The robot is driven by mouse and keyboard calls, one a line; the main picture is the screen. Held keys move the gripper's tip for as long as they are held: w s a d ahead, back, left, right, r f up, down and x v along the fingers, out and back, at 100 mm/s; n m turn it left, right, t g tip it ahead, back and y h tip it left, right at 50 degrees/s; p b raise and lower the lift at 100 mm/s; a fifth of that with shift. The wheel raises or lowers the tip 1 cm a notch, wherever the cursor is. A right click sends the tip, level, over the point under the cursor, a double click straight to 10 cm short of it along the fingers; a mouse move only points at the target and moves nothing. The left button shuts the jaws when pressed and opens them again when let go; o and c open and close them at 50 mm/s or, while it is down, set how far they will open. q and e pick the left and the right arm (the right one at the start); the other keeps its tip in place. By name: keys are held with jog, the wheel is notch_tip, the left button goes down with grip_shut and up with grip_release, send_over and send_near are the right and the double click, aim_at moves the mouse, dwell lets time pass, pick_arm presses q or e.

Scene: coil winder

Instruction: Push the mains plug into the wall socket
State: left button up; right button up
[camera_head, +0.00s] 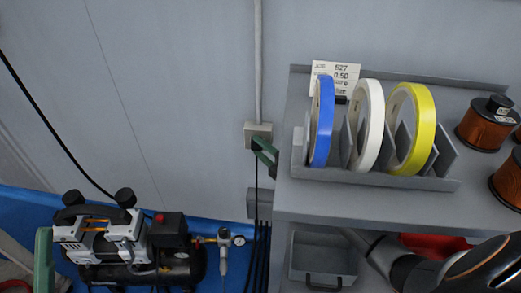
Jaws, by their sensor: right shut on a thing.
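The wall socket (258,132) is a small beige box on the grey wall, left of the shelf unit, with a conduit running up from it. My right gripper (264,149) shows as green fingers at the socket's lower right edge, beside the shelf unit. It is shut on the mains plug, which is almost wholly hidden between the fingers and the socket. A black cable (256,185) hangs straight down from there. I cannot tell how deep the plug sits in the socket. My left gripper is not in view.
The grey shelf unit (385,205) stands right of the socket, with blue (321,122), white (368,124) and yellow (421,130) tape rolls in a rack and copper coils (485,128). My right arm passes below its top. A compressor (128,243) stands lower left.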

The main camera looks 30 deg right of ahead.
jog(key=o, duration=1.3)
jog(key=shift+c, duration=0.2)
pick_arm(q)
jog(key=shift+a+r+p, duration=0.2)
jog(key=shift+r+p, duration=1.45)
jog(key=shift+p, duration=0.05)
pick_arm(e)
jog(key=s+d, duration=0.2)
jog(key=s, duration=1)
jog(key=shift+s+d, duration=0.15)
jog(key=shift+d, duration=0.05)
